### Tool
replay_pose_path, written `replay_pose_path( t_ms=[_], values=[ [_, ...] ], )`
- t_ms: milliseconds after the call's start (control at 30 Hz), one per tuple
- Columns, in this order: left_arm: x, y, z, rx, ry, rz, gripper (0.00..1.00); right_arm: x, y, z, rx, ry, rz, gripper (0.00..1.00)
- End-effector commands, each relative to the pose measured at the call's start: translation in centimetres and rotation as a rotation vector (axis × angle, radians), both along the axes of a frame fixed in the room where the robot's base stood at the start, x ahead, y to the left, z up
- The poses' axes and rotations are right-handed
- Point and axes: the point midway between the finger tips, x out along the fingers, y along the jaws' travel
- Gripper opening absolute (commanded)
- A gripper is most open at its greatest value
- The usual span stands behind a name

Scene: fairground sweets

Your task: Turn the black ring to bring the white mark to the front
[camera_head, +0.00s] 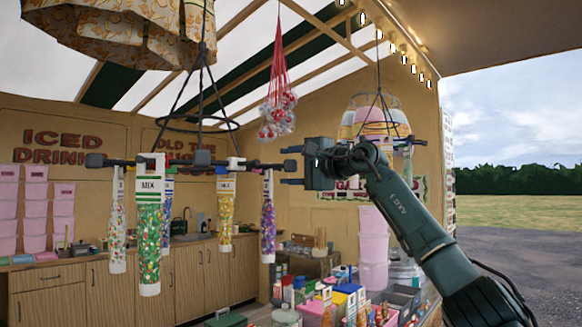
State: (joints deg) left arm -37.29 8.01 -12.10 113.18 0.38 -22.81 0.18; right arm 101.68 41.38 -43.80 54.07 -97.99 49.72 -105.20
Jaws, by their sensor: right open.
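A black hanging ring (226,123) hangs from the roof on thin black rods at left of centre. Below it, a black rack with arms carries tubes of colourful sweets, including a large MIX tube (149,235) nearest me. A small white piece (236,160) shows on the rack; I cannot tell whether it is the white mark. My right gripper (284,167) comes in from the right and points left. Its fingers are open, above and below the rack's right arm end; contact cannot be told. My left gripper is not in view.
Another hanging rack with a pink and yellow item (376,117) is behind my right arm. A red net (276,110) hangs at centre. Pink tubs (374,250) and cluttered goods (345,300) fill the lower right. Wooden cabinets (180,275) line the back left.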

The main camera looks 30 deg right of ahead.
Motion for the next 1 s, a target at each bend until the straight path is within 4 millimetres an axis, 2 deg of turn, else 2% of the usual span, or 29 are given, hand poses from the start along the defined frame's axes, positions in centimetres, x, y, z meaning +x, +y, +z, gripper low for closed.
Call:
replay_pose_path(
  t_ms=[167,467,800,1000],
  values=[
    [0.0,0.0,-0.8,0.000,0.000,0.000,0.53,-0.9,-0.4,-0.2,0.000,-0.002,0.000,0.53],
    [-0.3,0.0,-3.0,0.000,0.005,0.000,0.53,-4.9,-1.9,-0.3,-0.001,-0.001,-0.002,0.53],
    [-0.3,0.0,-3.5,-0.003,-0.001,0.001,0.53,-9.0,-3.3,-0.1,-0.001,-0.001,-0.001,0.53],
    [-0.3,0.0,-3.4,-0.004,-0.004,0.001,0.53,-9.5,-3.4,0.0,0.000,0.000,0.001,0.53]
  ],
)
